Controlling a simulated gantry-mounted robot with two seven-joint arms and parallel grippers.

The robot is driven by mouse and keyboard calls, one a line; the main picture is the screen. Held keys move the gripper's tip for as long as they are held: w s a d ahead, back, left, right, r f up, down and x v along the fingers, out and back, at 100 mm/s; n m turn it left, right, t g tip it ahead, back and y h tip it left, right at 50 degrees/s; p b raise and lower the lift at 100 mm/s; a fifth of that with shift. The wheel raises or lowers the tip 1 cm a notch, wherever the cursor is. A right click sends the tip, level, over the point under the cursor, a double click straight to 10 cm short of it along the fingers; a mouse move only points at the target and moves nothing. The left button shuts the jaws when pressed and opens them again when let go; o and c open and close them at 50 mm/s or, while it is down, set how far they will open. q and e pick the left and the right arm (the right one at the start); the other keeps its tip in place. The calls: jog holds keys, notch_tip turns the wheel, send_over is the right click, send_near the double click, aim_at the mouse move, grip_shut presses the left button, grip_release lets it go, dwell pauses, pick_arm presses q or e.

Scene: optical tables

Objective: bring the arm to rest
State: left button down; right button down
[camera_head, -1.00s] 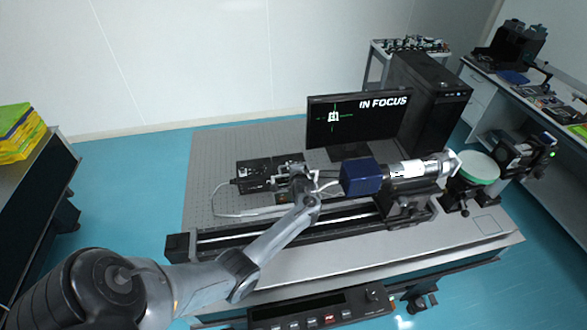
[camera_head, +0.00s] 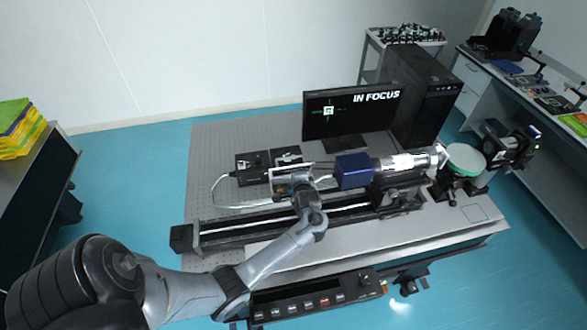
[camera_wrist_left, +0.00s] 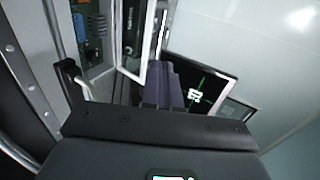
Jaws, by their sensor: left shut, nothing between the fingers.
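My left arm (camera_head: 266,258) reaches in from the lower left over the optical table (camera_head: 225,140). Its gripper (camera_head: 292,184) is above the table, just left of the blue box (camera_head: 352,171) on the rail and in front of the small black stages (camera_head: 268,162). The gripper is shut with nothing in it; its fingertips are small in the head view. In the left wrist view a dark housing fills the bottom and the fingers cannot be made out clearly. My right gripper is not in view.
A monitor (camera_head: 350,116) reading "IN FOCUS" and a black computer tower (camera_head: 424,98) stand behind the rail (camera_head: 250,230). A lens barrel (camera_head: 405,163) and a round green-rimmed disc (camera_head: 466,158) are at the right. A control box (camera_head: 310,298) is at the front. The table's back left is bare.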

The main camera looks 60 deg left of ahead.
pick_arm(q)
jog(key=s+d+f+m+p, duration=0.1)
jog(key=s, duration=0.2)
jog(key=s+d+f+m+p, duration=0.1)
jog(key=s, duration=0.3)
jog(key=s+d+f+p, duration=0.1)
jog(key=s+d+p, duration=0.1)
jog(key=s, duration=0.2)
jog(key=shift+f+m+h, duration=0.15)
jog(key=shift+m+h, duration=0.25)
jog(key=s+d+r+n+h+p, duration=0.1)
jog(key=s+d+r+h, duration=0.3)
jog(key=d, duration=0.6)
jog(key=s+d+r+n+h+p, duration=0.1)
jog(key=s+d+r+n+h, duration=0.1)
jog(key=d+r, duration=0.4)
jog(key=s+d+r+n+g+h+p, duration=0.1)
jog(key=s+d+r+h, duration=0.4)
jog(key=d, duration=0.9)
jog(key=shift+s+d+n+h+p, duration=0.3)
jog(key=shift+s+n+p, duration=0.1)
jog(key=shift+s+p, duration=0.25)
